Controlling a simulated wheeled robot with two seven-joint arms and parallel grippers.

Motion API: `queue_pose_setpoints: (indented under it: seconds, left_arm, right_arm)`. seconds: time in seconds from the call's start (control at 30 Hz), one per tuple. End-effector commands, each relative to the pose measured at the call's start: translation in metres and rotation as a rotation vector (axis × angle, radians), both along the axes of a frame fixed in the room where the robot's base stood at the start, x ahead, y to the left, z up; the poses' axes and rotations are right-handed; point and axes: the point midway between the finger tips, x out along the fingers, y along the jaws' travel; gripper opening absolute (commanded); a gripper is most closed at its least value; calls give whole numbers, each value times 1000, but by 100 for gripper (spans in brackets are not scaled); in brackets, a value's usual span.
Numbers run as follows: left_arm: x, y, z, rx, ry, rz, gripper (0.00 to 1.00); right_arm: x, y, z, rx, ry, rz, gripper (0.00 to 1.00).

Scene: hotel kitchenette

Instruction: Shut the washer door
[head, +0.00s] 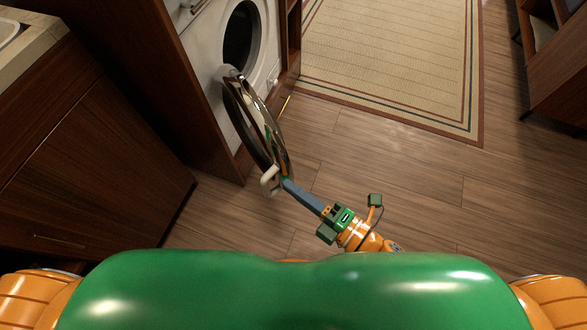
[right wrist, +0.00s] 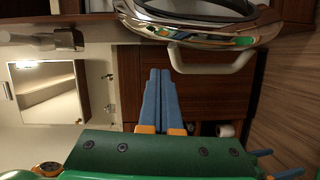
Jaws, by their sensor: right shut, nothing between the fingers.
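The white washer (head: 205,40) is set into the wooden cabinet, and its round dark opening (head: 238,38) shows. The washer door (head: 258,125) is swung wide open, a shiny round ring standing out from the front. Its white handle (head: 269,180) is at the near lower edge; the handle also shows in the right wrist view (right wrist: 212,68). My right gripper (head: 285,182) is shut and empty, its blue-grey fingers beside the handle end of the door. In the right wrist view the fingertips (right wrist: 160,72) are just left of the handle; contact cannot be told. My left gripper is out of view.
A wooden counter cabinet (head: 90,165) stands at the left. A striped rug (head: 395,60) lies on the wood floor behind the door. Dark wooden furniture (head: 555,75) stands at the far right. The floor (head: 400,180) right of the door is clear.

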Motion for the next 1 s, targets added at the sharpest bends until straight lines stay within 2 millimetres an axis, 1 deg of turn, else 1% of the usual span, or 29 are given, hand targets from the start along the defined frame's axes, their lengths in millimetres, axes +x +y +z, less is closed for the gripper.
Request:
queue_pose_setpoints:
  seconds: [0.03, 0.1, 0.17, 0.37, 0.6, 0.7, 0.8, 1.0]
  left_arm:
    - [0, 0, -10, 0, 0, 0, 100]
    - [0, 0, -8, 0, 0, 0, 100]
    - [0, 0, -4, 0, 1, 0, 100]
    - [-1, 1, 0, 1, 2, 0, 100]
    - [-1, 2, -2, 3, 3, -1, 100]
    - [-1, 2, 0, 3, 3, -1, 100]
    - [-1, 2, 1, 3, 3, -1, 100]
    - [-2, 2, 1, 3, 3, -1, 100]
  right_arm:
    - [-6, 7, 4, 1, -55, 35, 0]
    - [-9, 13, 15, 2, -94, 58, 0]
    - [-5, 18, 19, 3, -99, 58, 0]
    - [20, 51, 20, 5, -96, 54, 0]
    - [50, 93, 19, 4, -94, 54, 0]
    - [60, 77, 18, -2, -92, 52, 0]
    - [67, 66, 17, -1, -90, 52, 0]
    - [72, 59, 18, 3, -89, 53, 0]
